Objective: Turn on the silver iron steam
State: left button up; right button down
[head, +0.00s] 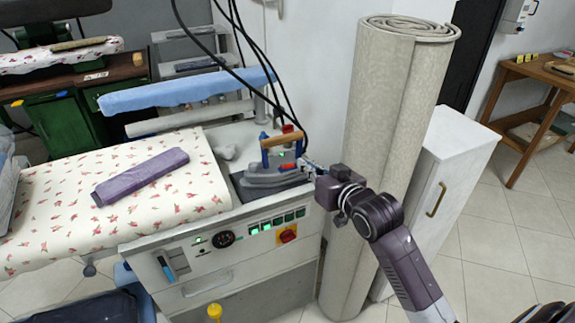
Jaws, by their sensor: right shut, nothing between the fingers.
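The silver iron (270,179) rests on the right end of the steam ironing station (190,266). It has a wooden handle (282,139) on top and a red part (289,167) at its right side. My right gripper (305,164) is shut and empty. Its tips are at the right side of the iron, close to the red part; I cannot tell whether they touch it. My left gripper is not in view.
A folded purple cloth (140,177) lies on the floral ironing board (58,213). The station front has a gauge, green lit switches and a red knob (287,235). A tall rolled carpet (385,150) and a white cabinet (440,190) stand close on the right. Black cables hang above the iron.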

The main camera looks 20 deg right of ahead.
send_over(288, 166)
jog(key=s, duration=0.2)
notch_tip(288, 166, down, 2)
jog(key=f, duration=0.1)
jog(key=a+f+p, duration=0.1)
jog(key=f, duration=0.1)
jog(key=shift+a+f, duration=0.1)
jog(key=shift+f, duration=0.6)
jog(key=shift+a+f+n, duration=0.1)
jog(key=shift+f+n, duration=0.15)
jog(key=shift+n, duration=0.05)
jog(key=shift+p, duration=0.3)
